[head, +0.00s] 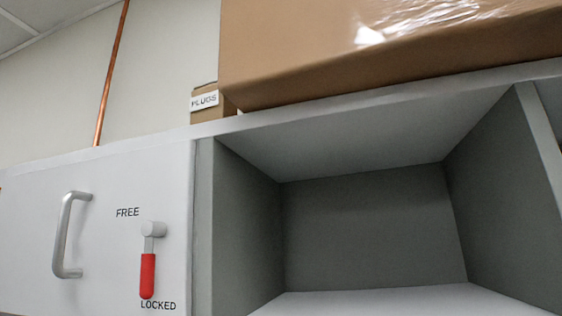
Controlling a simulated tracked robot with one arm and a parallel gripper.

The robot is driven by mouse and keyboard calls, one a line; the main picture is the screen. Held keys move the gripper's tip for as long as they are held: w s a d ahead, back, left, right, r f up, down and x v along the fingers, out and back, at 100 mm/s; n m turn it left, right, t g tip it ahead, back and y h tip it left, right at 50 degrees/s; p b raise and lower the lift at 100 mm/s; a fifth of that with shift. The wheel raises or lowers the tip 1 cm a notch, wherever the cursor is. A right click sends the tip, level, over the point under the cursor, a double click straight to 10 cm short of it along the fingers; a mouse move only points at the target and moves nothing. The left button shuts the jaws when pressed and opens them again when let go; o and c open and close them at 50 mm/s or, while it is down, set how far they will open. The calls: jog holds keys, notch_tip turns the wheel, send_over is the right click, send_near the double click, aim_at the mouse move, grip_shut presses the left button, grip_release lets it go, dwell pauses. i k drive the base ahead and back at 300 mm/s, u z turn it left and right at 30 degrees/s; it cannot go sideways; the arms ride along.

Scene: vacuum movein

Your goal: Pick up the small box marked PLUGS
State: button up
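The small box marked PLUGS (206,102) is brown cardboard with a white label on its front. It sits on top of the white cabinet (150,135), close to the cabinet's upper front edge. A large brown carton (360,60) stands to its right and covers part of its right side. The lower edge of the small box is partly hidden by the cabinet's top edge. My gripper is not in view.
An open grey compartment (375,220) lies below the large carton. Left of it is a closed white door with a metal handle (68,235) and a red-gripped lever (148,272) pointing down to LOCKED. A copper pipe (112,70) runs up the wall behind.

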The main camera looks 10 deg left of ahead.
aim_at(206, 104)
jog(key=z, duration=0.9)
jog(key=k, duration=0.75)
jog(key=u, duration=1.4)
jog(key=i, duration=1.05)
jog(key=z, duration=0.05)
